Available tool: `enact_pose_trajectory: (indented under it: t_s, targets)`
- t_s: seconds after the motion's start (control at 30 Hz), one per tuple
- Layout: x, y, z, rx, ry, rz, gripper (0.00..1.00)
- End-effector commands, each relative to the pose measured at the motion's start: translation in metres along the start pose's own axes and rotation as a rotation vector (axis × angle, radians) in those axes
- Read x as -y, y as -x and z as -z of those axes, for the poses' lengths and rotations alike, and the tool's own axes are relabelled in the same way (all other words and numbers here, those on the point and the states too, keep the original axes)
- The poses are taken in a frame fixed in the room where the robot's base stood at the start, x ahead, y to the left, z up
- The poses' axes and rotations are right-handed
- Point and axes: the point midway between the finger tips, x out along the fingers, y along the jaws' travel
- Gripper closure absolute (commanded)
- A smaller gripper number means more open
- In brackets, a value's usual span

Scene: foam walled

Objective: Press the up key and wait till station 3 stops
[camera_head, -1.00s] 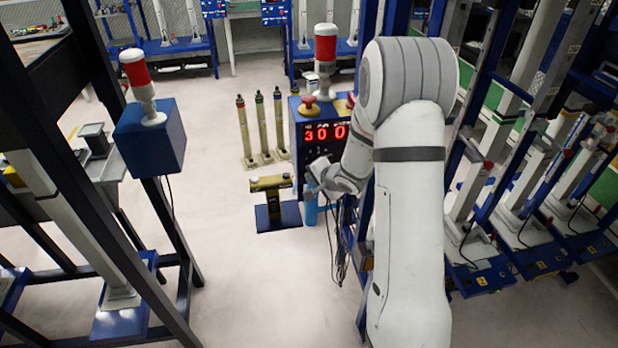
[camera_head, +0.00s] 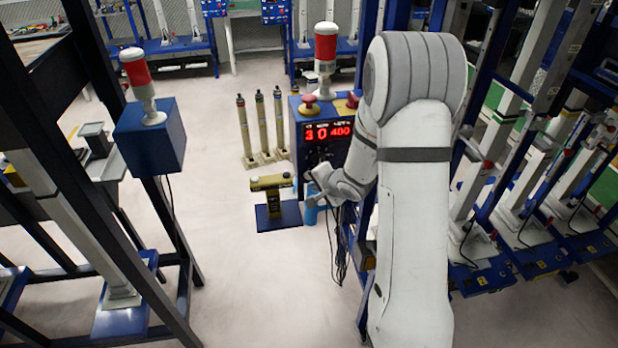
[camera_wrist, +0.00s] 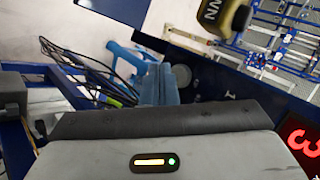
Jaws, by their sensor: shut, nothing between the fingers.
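The blue control box (camera_head: 298,135) stands upright in the middle of the head view. Its red display (camera_head: 326,132) reads 3, 0 and what looks like 400. Small keys sit on the dark panel (camera_head: 318,155) below it; I cannot tell which is the up key. My gripper (camera_head: 312,205) has blue fingers and hangs in front of the box, below the display. In the wrist view its blue fingers (camera_wrist: 157,85) are shut and empty, beside the dark blue panel face (camera_wrist: 225,75). A red digit 3 (camera_wrist: 305,148) shows at the right edge. I cannot tell whether the fingers touch a key.
A red lamp (camera_head: 326,45) and a red mushroom button (camera_head: 309,105) top the box. A yellow-black post (camera_head: 272,205) on a blue base stands just left of my gripper. Several slim posts (camera_head: 261,125) stand behind. Blue-framed lift columns (camera_head: 480,200) line the right. Floor at left-centre is clear.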

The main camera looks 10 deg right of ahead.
Motion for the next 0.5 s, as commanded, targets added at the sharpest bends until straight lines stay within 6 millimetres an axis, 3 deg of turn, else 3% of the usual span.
enact_pose_trajectory:
  t_s: [0.5]
  targets:
    - [-0.023,0.031,-0.022,0.000,-0.001,0.000,1.00]
